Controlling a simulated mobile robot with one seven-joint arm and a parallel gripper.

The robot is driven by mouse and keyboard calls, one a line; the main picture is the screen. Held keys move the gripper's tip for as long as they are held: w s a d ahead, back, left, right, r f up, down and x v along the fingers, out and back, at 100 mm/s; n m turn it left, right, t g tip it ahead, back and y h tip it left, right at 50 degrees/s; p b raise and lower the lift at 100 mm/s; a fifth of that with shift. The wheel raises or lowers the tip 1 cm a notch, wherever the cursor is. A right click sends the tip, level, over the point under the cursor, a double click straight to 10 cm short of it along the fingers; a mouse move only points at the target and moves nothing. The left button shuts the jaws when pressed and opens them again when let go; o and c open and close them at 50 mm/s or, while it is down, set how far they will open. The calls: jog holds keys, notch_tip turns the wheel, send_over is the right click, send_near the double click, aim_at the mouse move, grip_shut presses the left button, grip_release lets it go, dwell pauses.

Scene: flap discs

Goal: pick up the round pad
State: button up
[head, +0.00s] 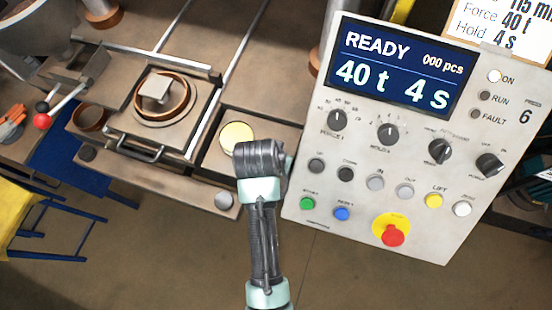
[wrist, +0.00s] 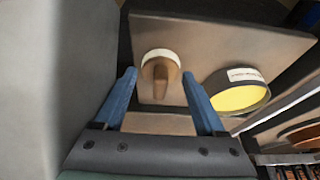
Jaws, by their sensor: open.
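A round pad (wrist: 158,54) with a pale rim and a brown upright handle (wrist: 161,76) stands on a metal surface in the wrist view. My gripper (wrist: 159,76) is open, with its two blue fingers to the left and right of the handle. They appear apart from it, and nothing is held. In the head view the end of my arm (head: 260,172) hangs over the right part of the metal bench, and the fingers and the pad cannot be made out there.
A round tin (wrist: 238,92) with yellow contents and a label stands right of the pad; its yellow top also shows in the head view (head: 236,137). A control panel (head: 400,150) reading READY stands close on the right. A press plate with a ring (head: 160,98) is left.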

jog(key=shift+c, duration=0.3)
jog(key=c, duration=1)
jog(key=shift+r, duration=0.1)
